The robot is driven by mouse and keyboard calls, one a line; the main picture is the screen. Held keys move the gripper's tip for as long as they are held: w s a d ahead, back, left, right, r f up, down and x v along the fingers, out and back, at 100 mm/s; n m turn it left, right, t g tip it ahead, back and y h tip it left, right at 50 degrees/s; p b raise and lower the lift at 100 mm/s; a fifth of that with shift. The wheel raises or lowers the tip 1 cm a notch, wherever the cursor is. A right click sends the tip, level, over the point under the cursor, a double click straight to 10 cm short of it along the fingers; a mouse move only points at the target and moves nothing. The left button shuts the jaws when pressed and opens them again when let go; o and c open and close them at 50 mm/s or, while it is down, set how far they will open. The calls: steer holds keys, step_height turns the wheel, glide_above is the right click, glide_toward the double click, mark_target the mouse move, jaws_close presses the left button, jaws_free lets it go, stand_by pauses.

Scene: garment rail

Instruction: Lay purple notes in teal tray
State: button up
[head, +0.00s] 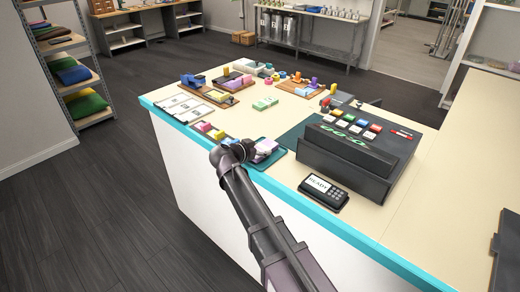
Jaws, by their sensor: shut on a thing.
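A dark teal tray (272,162) lies near the front edge of the counter, left of the cash register. A pale purple block of notes (267,146) shows over the tray, at the end of my arm. My gripper (257,150) is shut on the purple notes. My own wrist hides the fingertips and part of the tray. I cannot tell whether the notes touch the tray floor.
A black register (355,152) and a card reader (323,192) stand to the right. Colored blocks (212,131) sit left of my wrist. A green pad (265,104) and wooden boards (223,88) lie further back. The right counter is clear.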

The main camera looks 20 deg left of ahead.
steer(key=o, duration=0.9)
steer(key=shift+r, duration=0.1)
steer(key=shift+r+p, duration=2.45)
steer(key=shift+p, duration=0.1)
steer(key=shift+r, duration=0.1)
steer(key=shift+r+p, duration=2.4)
steer(key=shift+p, duration=0.1)
